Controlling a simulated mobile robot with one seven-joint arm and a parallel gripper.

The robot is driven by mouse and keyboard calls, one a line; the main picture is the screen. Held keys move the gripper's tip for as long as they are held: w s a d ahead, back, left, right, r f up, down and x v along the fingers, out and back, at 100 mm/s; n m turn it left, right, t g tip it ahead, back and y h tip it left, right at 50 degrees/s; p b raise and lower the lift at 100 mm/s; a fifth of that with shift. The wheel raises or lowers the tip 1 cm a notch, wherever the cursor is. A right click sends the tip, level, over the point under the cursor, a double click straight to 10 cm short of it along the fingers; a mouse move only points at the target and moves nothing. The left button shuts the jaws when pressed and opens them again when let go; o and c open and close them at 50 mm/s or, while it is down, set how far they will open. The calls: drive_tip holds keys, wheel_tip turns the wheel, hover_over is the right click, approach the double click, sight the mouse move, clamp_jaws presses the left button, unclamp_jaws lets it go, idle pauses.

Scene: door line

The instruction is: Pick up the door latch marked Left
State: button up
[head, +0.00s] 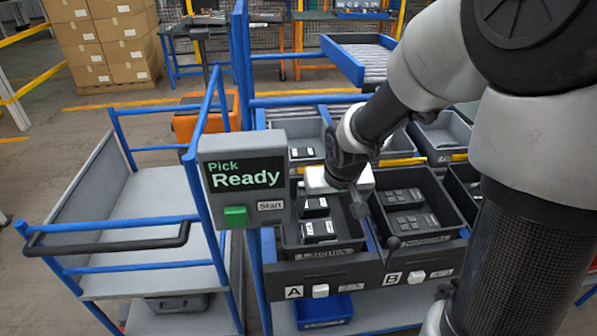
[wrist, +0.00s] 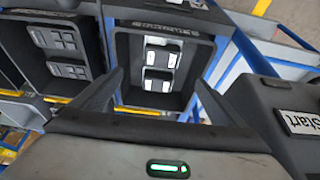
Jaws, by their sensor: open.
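Bin A (head: 347,247) is a dark bin holding two black latches with white markings, a front one (head: 318,230) and one behind it (head: 315,207). In the wrist view the bin shows between my fingers, with the two latches (wrist: 163,52) (wrist: 157,82) inside. Their lettering is too small to read, so I cannot tell which is marked Left. My gripper (head: 375,224) is open and empty above the bin's right side; it also shows in the wrist view (wrist: 156,82). It appears apart from the latches.
Bin B (head: 438,228), right of bin A, holds several dark parts with grey markings. A grey panel (head: 243,179) reading "Pick Ready" stands at the left, close to my gripper in the wrist view (wrist: 285,120). Blue posts frame the rack. An empty-topped cart (head: 150,215) stands left.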

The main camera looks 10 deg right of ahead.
drive_tip(key=b, duration=0.5)
approach(320, 229)
drive_tip(key=x, duration=0.5)
drive_tip(key=shift+w+d+f, duration=0.1)
drive_tip(key=shift+w+d, duration=0.05)
drive_tip(key=shift+w, duration=0.15)
drive_tip(key=x, duration=0.1)
drive_tip(key=b+x, duration=0.1)
drive_tip(key=x, duration=0.2)
drive_tip(key=shift+s+a+f, duration=0.2)
drive_tip(key=shift+s+f, duration=0.05)
drive_tip(key=shift+w+f, duration=0.25)
drive_tip(key=shift+f, duration=0.15)
drive_tip(key=shift+r, duration=0.1)
drive_tip(key=c, duration=1.5)
